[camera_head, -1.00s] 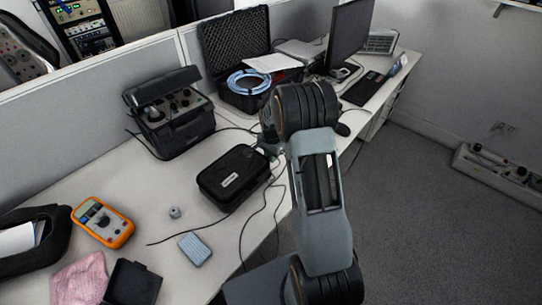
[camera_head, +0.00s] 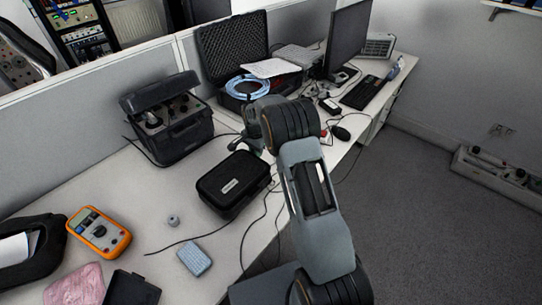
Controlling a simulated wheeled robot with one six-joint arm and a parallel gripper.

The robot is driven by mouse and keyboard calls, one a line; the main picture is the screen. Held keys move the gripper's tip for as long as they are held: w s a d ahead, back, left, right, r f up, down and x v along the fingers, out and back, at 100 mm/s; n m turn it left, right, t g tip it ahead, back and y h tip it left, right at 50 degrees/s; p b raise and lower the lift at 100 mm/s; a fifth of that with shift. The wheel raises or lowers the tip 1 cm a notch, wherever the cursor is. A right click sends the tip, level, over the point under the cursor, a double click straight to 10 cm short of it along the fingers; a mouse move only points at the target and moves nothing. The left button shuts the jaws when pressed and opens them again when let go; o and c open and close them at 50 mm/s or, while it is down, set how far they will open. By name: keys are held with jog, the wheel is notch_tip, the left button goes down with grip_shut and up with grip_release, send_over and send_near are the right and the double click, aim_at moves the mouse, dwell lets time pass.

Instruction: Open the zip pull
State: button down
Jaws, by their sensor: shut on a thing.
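The black zip case (camera_head: 222,196) lies closed on the desk, its small white label facing up. Its zip pull is too small to make out, near the far edge. My gripper (camera_head: 246,146) is low at the case's far right side, partly hidden behind my own arm. It is shut on the zip pull, though the fingertips are not clearly seen.
A black instrument box (camera_head: 170,124) stands behind left. An open foam-lined case (camera_head: 232,52) with a blue cable coil is at the back. An orange multimeter (camera_head: 99,231), a small grey cylinder (camera_head: 173,220) and a blue-grey block (camera_head: 195,259) lie in front. Loose cables cross the desk.

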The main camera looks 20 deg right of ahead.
jog(key=shift+w+a, duration=0.7)
jog(key=shift+w, duration=0.25)
jog(key=c, duration=1.1)
grip_release()
jog(key=shift+d, duration=0.1)
notch_tip(320, 180, up, 14)
jog(key=shift+f+n, duration=0.1)
jog(key=shift+n, duration=0.2)
